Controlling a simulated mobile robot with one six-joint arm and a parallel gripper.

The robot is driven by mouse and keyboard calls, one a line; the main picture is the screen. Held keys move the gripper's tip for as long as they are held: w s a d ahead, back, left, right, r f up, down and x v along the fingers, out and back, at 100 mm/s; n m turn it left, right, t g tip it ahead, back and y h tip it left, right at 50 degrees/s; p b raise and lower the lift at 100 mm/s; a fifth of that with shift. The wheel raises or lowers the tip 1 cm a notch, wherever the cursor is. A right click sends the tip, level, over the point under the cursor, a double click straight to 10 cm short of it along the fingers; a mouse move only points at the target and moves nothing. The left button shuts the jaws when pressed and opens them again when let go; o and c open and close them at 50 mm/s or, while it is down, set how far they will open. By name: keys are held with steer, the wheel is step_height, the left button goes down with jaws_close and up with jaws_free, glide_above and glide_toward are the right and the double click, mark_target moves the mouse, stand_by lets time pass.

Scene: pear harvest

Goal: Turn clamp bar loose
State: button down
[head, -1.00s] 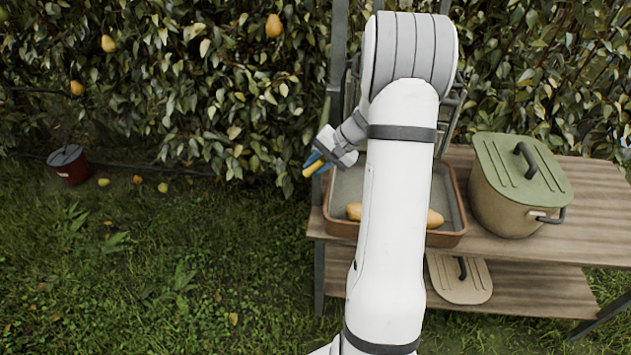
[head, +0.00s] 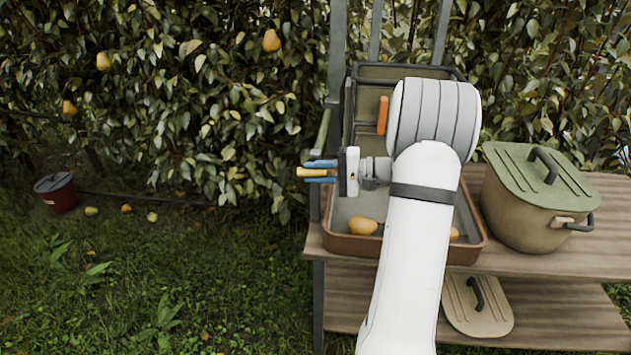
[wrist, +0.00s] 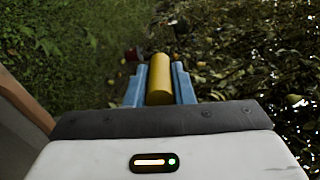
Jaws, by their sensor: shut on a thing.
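My gripper (head: 322,172) points left above the left edge of the tray, its blue fingers shut on a yellow cylinder (head: 305,172). In the wrist view the cylinder (wrist: 160,82) lies lengthwise between the two fingers (wrist: 160,95) and sticks out past their tips. I cannot tell for sure which part is the clamp bar. An orange handle (head: 382,115) stands upright on a dark frame (head: 357,85) behind the tray, apart from my gripper. A slim green bar (head: 322,132) slants beside the left post. My arm hides part of the frame and tray.
The brown-rimmed tray (head: 350,246) holds pears (head: 362,226) on the wooden bench (head: 530,262). A lidded pot (head: 520,210) stands right of it. A spare lid (head: 478,308) lies on the lower shelf.

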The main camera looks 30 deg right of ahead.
steer(key=shift+f+t+y+b, duration=0.1)
steer(key=shift+t+y+b, duration=0.2)
steer(key=shift+y+b, duration=0.15)
steer(key=shift+a, duration=0.1)
steer(key=c, duration=1.3)
jaws_free()
steer(key=shift+o, duration=0.2)
steer(key=p+v, duration=0.1)
steer(key=v, duration=0.6)
steer(key=shift+s+d, duration=0.2)
steer(key=shift+d, duration=0.15)
